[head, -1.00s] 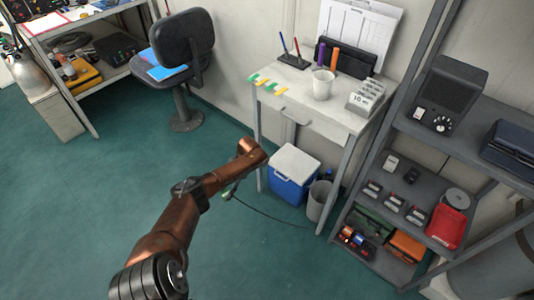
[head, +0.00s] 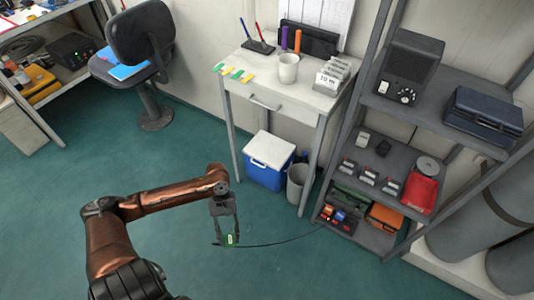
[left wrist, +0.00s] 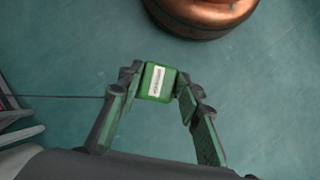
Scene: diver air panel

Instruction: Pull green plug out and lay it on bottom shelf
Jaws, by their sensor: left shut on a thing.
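My left gripper (head: 226,236) is shut on the green plug (head: 230,240) and holds it over the open floor, left of the shelf rack. In the left wrist view the green plug (left wrist: 158,82), with a white label, sits between the fingertips of the gripper (left wrist: 156,84). A thin dark cable (head: 285,240) runs from the plug to the right, towards the rack's bottom shelf (head: 372,238). On that shelf a red plug (head: 326,211) and a blue plug (head: 340,215) show at the left front. My right gripper is out of view.
A green box (head: 352,203) and an orange case (head: 385,218) take up much of the bottom shelf. A blue cooler (head: 268,160) and a grey waste bin (head: 298,184) stand under the desk.

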